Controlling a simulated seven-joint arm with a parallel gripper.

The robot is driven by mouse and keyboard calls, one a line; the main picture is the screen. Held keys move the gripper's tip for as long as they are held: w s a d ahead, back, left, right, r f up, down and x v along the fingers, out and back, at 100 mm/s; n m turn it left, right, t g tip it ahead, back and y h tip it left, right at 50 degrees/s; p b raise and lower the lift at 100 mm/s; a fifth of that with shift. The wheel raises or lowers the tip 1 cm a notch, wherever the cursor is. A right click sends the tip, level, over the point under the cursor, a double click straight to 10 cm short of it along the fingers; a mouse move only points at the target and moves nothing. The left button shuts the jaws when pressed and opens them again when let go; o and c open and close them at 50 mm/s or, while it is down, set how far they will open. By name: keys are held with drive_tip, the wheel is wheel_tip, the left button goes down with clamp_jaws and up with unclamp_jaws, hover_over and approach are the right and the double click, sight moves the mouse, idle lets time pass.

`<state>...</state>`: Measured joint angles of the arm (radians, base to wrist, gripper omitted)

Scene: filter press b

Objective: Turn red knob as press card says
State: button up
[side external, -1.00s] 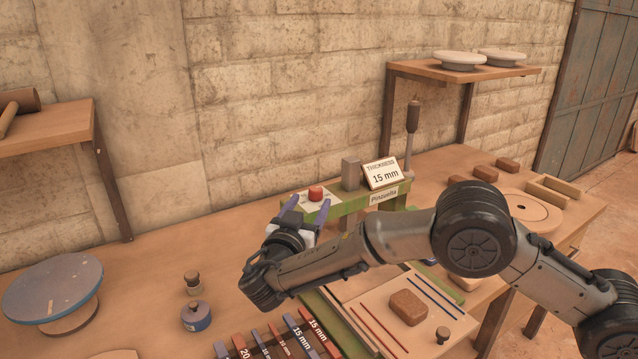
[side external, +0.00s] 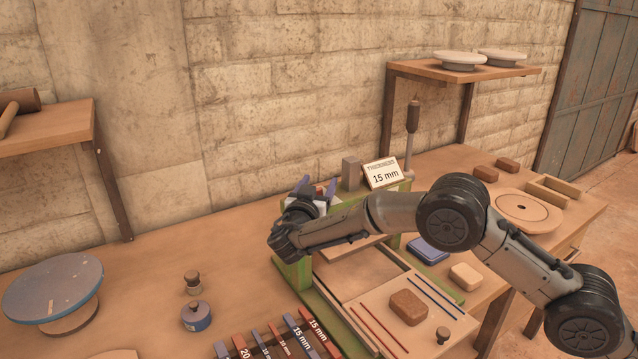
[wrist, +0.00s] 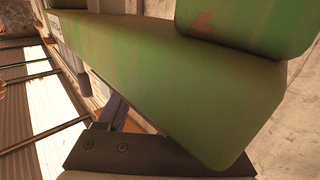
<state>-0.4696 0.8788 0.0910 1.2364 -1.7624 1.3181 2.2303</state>
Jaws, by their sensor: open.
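The press card (side external: 382,175) stands upright on top of the green press (side external: 294,273) and reads "THICKNESS 15 mm". My gripper (side external: 317,188) is open, with its two purple fingers raised at the left end of the press's top beam. In the wrist view the green beam (wrist: 170,80) fills the middle, close to the camera. Part of one purple finger (wrist: 116,112) shows beside it. Whether the fingers are around the knob, I cannot tell.
A grey block (side external: 351,173) stands beside the card. Several labelled strips (side external: 302,337) lie in front of the press. A board with a brown block (side external: 408,307) and thin rods lies at the press's front right. The table left of the press is mostly clear.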

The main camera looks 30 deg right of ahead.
drive_tip(key=shift+w+d, duration=0.25)
clamp_jaws()
drive_tip(key=shift+n+y, duration=0.3)
drive_tip(key=n+t+y, duration=0.1)
drive_tip(key=y, duration=0.1)
drive_tip(key=n+t+y, duration=0.2)
drive_tip(key=shift+w+a, duration=0.2)
drive_tip(key=shift+a, duration=0.15)
drive_tip(key=shift+w+a+f+n+t+y, duration=0.1)
drive_tip(key=shift+a+n+t+y, duration=0.2)
drive_tip(key=shift+n+y, duration=0.6)
drive_tip(key=shift+w+a+r+n+t+y, duration=0.1)
drive_tip(key=shift+n+t+y, duration=0.4)
drive_tip(key=shift+y, duration=0.75)
drive_tip(key=shift+a+f+n+t+y, duration=0.1)
drive_tip(key=shift+a+n+t+y, duration=0.15)
drive_tip(key=shift+n+y, duration=0.65)
drive_tip(key=shift+y, duration=0.25)
